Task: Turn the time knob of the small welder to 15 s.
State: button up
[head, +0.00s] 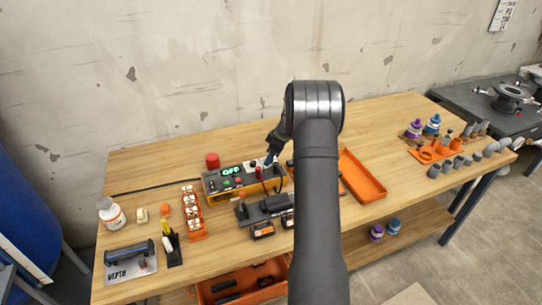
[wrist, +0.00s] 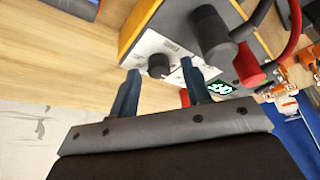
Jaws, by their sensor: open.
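The small welder (head: 215,190) is a yellow-orange box with a dark front panel and a lit green display (head: 231,171) that seems to read OFF. In the wrist view its white-labelled panel shows a black round knob (wrist: 158,66). My gripper (wrist: 160,68) is open, with one blue-grey finger on each side of the knob in the picture. I cannot tell whether the fingers touch it or how deep they reach. In the head view my gripper (head: 270,158) is over the welder's right end, and that knob is hidden. The knob's setting cannot be read.
A black plug (wrist: 211,30) and a red plug (wrist: 247,66) with cables stand close beside the fingers. An orange tray (head: 361,178) lies right of the welder, and an orange rack (head: 194,222) stands left. A red cylinder (head: 212,160) is behind it.

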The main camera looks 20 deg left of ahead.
grip_shut()
dwell(0.3)
jog(key=m+t, duration=0.1)
jog(key=m, duration=0.2)
jog(key=shift+s+m+t, duration=0.1)
jog(key=shift+m+t, duration=0.2)
jog(key=shift+m, duration=0.1)
jog(key=m+t, duration=0.1)
jog(key=m, duration=0.2)
jog(key=shift+s+m, duration=0.1)
jog(key=shift+m, duration=0.3)
jog(key=m, duration=0.2)
jog(key=m+t+h, duration=0.1)
jog(key=m, duration=0.1)
jog(key=shift+a+t+h, duration=0.15)
jog(key=shift+t+h, duration=0.15)
jog(key=shift+m+h, duration=0.7)
jog(key=shift+m, duration=1.3)
